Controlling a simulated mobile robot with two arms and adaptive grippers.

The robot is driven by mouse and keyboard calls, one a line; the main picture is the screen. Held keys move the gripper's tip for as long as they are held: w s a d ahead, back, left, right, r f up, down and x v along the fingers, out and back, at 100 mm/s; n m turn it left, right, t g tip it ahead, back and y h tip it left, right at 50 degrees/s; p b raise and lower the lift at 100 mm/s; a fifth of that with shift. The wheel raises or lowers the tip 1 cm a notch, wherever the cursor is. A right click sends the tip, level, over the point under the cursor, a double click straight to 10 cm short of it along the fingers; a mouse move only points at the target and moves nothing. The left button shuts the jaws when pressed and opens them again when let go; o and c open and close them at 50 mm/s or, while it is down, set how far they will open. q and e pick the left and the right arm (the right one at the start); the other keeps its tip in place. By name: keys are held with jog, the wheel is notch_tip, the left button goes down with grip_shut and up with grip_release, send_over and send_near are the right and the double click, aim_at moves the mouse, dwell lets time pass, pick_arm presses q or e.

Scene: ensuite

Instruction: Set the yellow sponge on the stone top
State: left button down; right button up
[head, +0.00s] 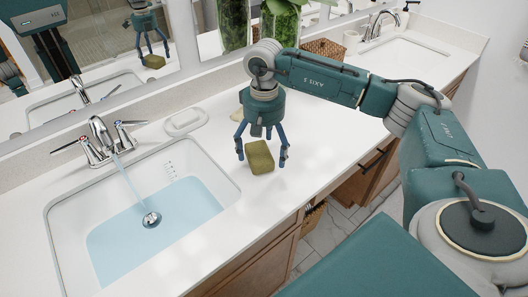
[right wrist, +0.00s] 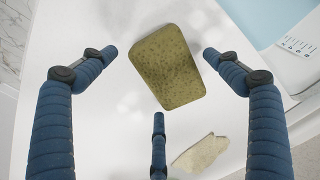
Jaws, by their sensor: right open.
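The yellow sponge (head: 260,157), olive in tone, is on or just above the white stone top (head: 305,150), right of the filled sink; I cannot tell whether it fully touches. My right gripper (head: 262,160) is above it, pointing down, with its blue fingers spread around it. In the right wrist view the sponge (right wrist: 167,67) lies between the open fingers (right wrist: 160,85), with gaps on each side. It is slightly turned. My left gripper is not in view.
A sink (head: 65,215) with running water is on the left. A soap dish (head: 185,122) stands behind it. A pale flat piece (right wrist: 202,152) lies near the sponge. Plants in glass (head: 233,25) and a basket (head: 325,48) stand at the back. Counter right of the sponge is clear.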

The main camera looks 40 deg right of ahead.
aim_at(264, 151)
notch_tip(264, 151, up, 11)
jog(key=b, duration=0.1)
jog(key=shift+b, duration=0.4)
